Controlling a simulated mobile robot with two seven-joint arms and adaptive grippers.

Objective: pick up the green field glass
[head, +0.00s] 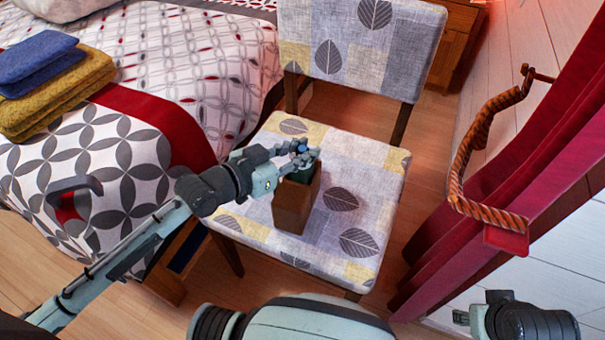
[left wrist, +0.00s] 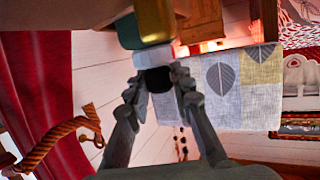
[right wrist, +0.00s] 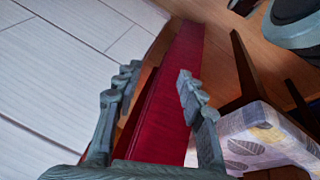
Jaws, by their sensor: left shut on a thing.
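My left gripper (head: 300,157) is at the top of this box, reaching in from the left. In the left wrist view the left fingers (left wrist: 157,82) are shut on the black end of the field glass (left wrist: 154,22), whose green body, with a yellow edge and a pale band, extends to the top edge. My right gripper (right wrist: 158,90) is open and empty, away from the chair.
The chair seat (head: 240,222) is clear around the box, with its backrest (head: 350,45) behind. A bed with folded blue and yellow towels (head: 60,95) is at the left. A red curtain (head: 480,190) with a rope tieback (head: 468,150) hangs at the right.

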